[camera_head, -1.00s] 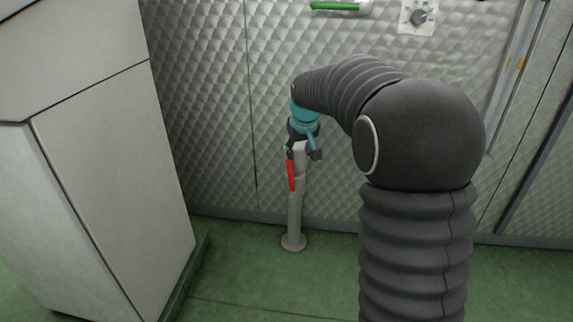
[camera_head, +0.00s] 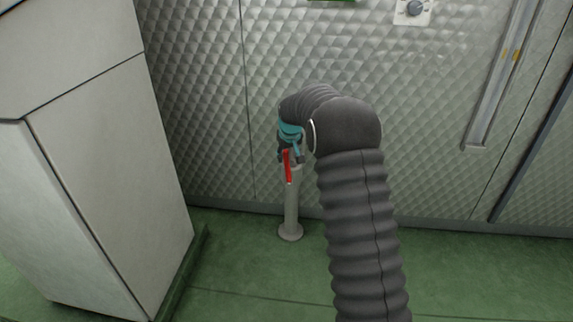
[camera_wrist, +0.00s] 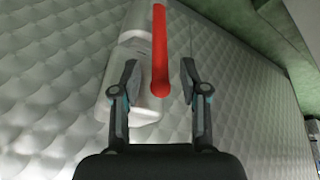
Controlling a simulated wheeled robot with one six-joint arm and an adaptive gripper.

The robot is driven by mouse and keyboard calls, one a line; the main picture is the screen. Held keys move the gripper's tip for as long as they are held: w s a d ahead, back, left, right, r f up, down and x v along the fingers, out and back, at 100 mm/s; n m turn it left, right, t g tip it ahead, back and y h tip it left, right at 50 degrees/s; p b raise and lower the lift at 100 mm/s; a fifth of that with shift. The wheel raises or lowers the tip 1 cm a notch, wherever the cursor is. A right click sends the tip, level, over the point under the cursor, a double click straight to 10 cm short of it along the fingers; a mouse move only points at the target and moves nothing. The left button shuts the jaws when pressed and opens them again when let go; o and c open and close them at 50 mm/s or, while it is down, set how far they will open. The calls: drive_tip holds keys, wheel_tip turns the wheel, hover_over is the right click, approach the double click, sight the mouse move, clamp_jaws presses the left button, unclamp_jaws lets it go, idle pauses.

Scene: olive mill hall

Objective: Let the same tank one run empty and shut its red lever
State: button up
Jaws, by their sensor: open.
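The red lever (camera_head: 288,166) hangs down along the upper part of a grey standpipe (camera_head: 291,205) in front of the quilted tank wall (camera_head: 420,100). In the wrist view the red lever (camera_wrist: 160,55) runs between my two open fingers, with its near end just ahead of the palm. My gripper (camera_wrist: 159,75) has a gap on both sides of the lever and does not grip it. A pale valve body (camera_wrist: 138,95) shows behind the lever. In the head view my gripper (camera_head: 290,152) is at the lever's upper part, partly hidden by my arm.
A large pale cabinet (camera_head: 110,170) stands at the left. A dial on a white plate (camera_head: 413,9) and a sight tube (camera_head: 500,75) are on the wall. The green floor (camera_head: 250,280) around the pipe's foot is clear.

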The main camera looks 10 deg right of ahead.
sight(287, 160)
drive_tip(key=shift+x, duration=3.05)
clamp_jaws()
